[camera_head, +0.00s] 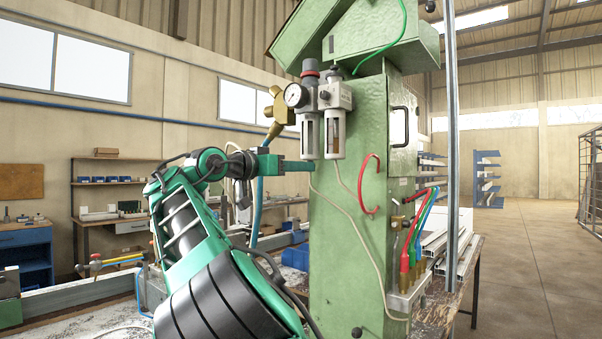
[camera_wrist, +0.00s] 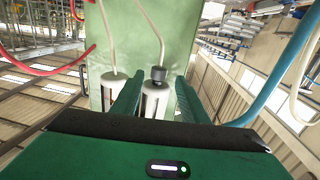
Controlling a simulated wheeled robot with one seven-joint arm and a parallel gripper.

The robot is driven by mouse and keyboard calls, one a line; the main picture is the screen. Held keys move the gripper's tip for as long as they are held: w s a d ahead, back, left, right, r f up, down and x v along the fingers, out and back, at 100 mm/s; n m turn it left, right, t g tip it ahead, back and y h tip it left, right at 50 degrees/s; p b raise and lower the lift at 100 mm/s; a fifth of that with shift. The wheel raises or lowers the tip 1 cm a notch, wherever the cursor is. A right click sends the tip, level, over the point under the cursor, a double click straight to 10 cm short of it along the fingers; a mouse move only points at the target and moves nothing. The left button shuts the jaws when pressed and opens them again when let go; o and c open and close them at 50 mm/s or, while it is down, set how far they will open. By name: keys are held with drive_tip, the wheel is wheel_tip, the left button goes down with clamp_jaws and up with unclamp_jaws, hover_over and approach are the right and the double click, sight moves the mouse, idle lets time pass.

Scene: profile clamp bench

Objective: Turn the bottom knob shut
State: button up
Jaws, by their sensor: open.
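A filter unit with two clear-sided bowls hangs on the green machine column; the left bowl (camera_head: 310,136) and the right bowl (camera_head: 335,134) show in the head view. My gripper (camera_head: 302,166) is just under the left bowl, coming from the left. In the wrist view its two green fingers (camera_wrist: 160,79) are apart, one on each side of the knob, with gaps visible. In the head view the fingers hide the knob.
A round gauge (camera_head: 295,95) and a brass valve (camera_head: 278,106) are above my gripper. A red hose (camera_head: 370,186) curves on the column (camera_head: 347,230) to the right. A blue hose (camera_wrist: 285,75) passes close beside my gripper. A pale tube (camera_head: 352,218) hangs below the bowls.

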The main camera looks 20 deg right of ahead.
drive_tip(key=shift+x, duration=1.25)
drive_tip(key=shift+c, duration=0.2)
clamp_jaws()
drive_tip(key=shift+s+n+t+y, duration=0.1)
drive_tip(key=shift+n+t+y, duration=0.35)
drive_tip(key=shift+t, duration=0.25)
drive_tip(key=shift+s+d+f+n+t+y, duration=0.15)
drive_tip(key=shift+d+n+t+y, duration=0.7)
drive_tip(key=shift+n+y, duration=2.35)
drive_tip(key=shift+s+d+r+n+t+y, duration=0.15)
drive_tip(key=shift+d+n+t+y, duration=0.35)
drive_tip(key=shift+n+t+y, duration=2.45)
drive_tip(key=shift+s+d+f+n+g+y, duration=0.15)
drive_tip(key=shift+d+n+g+y, duration=1.2)
drive_tip(key=shift+y, duration=3.65)
drive_tip(key=shift+a+n+t+y, duration=0.25)
drive_tip(key=shift+a+n+y, duration=0.15)
drive_tip(key=shift+a+n, duration=0.4)
